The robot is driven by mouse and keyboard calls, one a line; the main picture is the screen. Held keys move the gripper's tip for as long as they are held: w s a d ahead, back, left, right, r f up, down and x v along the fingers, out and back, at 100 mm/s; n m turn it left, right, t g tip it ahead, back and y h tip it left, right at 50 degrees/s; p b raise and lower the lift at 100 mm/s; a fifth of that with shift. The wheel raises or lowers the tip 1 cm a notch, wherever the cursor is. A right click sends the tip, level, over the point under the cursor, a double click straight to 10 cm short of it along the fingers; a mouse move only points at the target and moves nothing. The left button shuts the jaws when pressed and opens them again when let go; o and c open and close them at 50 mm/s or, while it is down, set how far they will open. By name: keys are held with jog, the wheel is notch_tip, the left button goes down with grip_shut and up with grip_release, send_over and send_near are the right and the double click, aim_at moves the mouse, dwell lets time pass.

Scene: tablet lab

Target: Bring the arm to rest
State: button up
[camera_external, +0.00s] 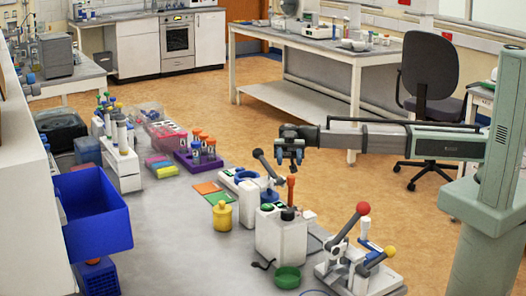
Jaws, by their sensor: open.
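My arm (395,137) reaches out level from its green column at the right, toward the left over the bench's right side. My gripper (289,160) is at its end, dark with bluish fingers that point down. It is open, and I see nothing between the fingers.
The grey bench (180,235) carries a purple tube rack (198,160), a yellow bottle (222,216), a white device with an orange-topped lever (283,235) and a lever press (360,265). A blue bin (95,215) stands left. A chair (430,80) stands behind my arm.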

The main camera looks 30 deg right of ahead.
jog(key=shift+f, duration=0.1)
jog(key=w+d+f+m+t, duration=0.2)
jog(key=w+d+f+m, duration=0.2)
jog(key=d+f, duration=0.45)
jog(key=w+d+f+m+t, duration=0.3)
jog(key=d+f+m, duration=0.25)
jog(key=f, duration=0.65)
jog(key=w+d+f+m+t, duration=0.2)
jog(key=w+d+f+m, duration=0.15)
jog(key=d+f, duration=0.5)
jog(key=s+d+f+m+t+h, duration=0.15)
jog(key=d+f+m+h, duration=0.4)
jog(key=d+f, duration=1.15)
jog(key=s+d+f+m+h, duration=0.1)
jog(key=s+d+f+m, duration=0.2)
jog(key=s+d, duration=0.3)
jog(key=s+d+f+m+h, duration=0.2)
jog(key=s+d+f+m, duration=0.2)
jog(key=d, duration=1)
jog(key=s+d+f+m+h, duration=0.1)
jog(key=s+d+f+m, duration=0.2)
jog(key=s+d, duration=0.7)
jog(key=shift+d+f+m, duration=0.35)
jog(key=shift+f, duration=0.1)
